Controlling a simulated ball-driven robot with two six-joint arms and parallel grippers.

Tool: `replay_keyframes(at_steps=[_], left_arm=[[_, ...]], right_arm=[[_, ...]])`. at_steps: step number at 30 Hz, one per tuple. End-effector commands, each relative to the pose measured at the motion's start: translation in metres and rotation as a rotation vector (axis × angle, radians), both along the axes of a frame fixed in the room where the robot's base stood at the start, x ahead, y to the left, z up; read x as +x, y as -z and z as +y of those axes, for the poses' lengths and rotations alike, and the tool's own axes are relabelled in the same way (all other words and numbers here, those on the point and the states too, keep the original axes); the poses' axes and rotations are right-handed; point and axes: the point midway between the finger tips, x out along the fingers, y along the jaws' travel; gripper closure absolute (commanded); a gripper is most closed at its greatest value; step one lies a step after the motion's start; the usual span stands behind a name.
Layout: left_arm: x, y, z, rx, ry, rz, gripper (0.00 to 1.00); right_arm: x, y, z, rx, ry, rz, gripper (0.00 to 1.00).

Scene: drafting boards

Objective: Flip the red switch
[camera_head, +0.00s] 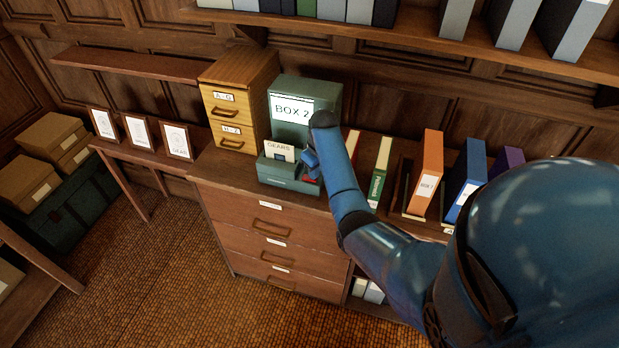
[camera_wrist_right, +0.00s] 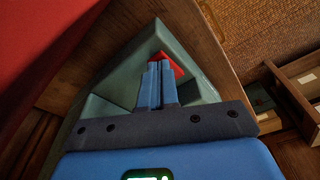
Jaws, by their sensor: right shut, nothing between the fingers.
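The red switch (camera_head: 309,181) sits at the right end of the low front part of the grey-green box labelled BOX 2 (camera_head: 284,87). In the right wrist view, the red switch (camera_wrist_right: 177,66) shows just past the fingertips and is partly hidden by them. My right gripper (camera_head: 311,165) is at the front right of the box, its blue fingers shut and empty. It also shows in the right wrist view (camera_wrist_right: 156,84), over the box's green tray. Whether the fingertips touch the switch I cannot tell. My left gripper is not in view.
The box stands on a wooden drawer cabinet (camera_head: 268,224). A card marked GEARS (camera_head: 280,150) sits in its front part. A yellow wooden file box (camera_head: 233,100) is to the left. Several binders, one orange (camera_head: 425,170), stand to the right, behind my arm.

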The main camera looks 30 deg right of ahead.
Motion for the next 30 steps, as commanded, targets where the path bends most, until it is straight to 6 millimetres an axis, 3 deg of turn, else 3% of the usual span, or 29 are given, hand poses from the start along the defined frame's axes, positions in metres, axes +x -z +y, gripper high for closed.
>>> replay_keyframes(at_steps=[14,30], left_arm=[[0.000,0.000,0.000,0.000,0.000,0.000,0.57],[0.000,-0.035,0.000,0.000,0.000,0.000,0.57]], right_arm=[[0.000,0.002,0.000,0.000,0.000,0.000,1.00],[0.000,-0.035,0.000,0.000,0.000,0.000,1.00]])
